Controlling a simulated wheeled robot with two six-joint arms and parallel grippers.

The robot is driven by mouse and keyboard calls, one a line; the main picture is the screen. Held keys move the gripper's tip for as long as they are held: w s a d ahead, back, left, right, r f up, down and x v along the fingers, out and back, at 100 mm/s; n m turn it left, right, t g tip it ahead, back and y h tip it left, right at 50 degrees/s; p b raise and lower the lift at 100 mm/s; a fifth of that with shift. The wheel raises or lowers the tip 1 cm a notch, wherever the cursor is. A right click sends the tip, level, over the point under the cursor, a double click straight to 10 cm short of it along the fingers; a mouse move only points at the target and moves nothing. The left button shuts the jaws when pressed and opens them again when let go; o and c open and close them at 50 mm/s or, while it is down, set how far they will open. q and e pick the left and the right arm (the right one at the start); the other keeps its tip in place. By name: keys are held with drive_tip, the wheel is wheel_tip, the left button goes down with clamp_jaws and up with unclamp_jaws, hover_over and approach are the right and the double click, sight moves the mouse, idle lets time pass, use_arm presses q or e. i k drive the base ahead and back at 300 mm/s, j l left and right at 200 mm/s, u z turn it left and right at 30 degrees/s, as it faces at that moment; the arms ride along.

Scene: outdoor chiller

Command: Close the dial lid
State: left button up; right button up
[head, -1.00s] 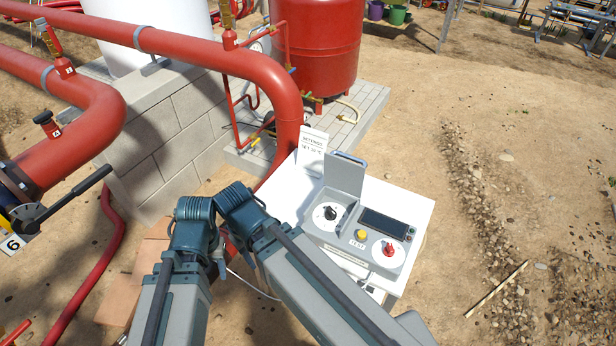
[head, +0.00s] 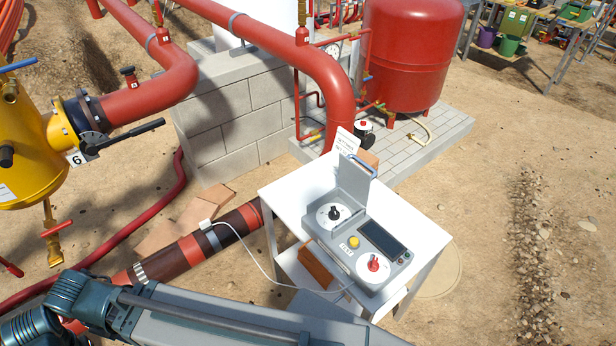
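The grey dial lid (head: 353,184) stands open and upright at the back of the control box (head: 350,249), with a blue bar handle (head: 363,166) at its top. In front of the lid, the black dial (head: 334,212) on its white disc is uncovered. The box sits on a white table (head: 290,198). Neither of my grippers shows. One of my arms crosses the bottom left, well short of the box, and its gripper end is not visible.
A red dial (head: 373,264), a yellow button (head: 353,243) and a dark screen (head: 384,239) share the box top. A card (head: 346,141) stands behind the lid. A white cable (head: 262,266) runs left to a pipe. Open dirt lies to the right.

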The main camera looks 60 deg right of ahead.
sight(353, 180)
drive_tip(key=k+l+u, duration=0.15)
drive_tip(key=k+u, duration=0.15)
drive_tip(key=u, duration=0.2)
drive_tip(key=k+u, duration=0.3)
drive_tip(key=u, duration=0.15)
drive_tip(key=k+l+u, duration=0.1)
drive_tip(key=k, duration=0.3)
drive_tip(key=k+l+u, duration=0.1)
drive_tip(key=k, duration=0.25)
drive_tip(key=k+l+z, duration=0.95)
drive_tip(key=l+z, duration=0.15)
drive_tip(key=l, duration=0.15)
drive_tip(key=k+l+z, duration=0.25)
drive_tip(key=l, duration=0.2)
drive_tip(key=i+j, duration=0.05)
drive_tip(key=i, duration=0.05)
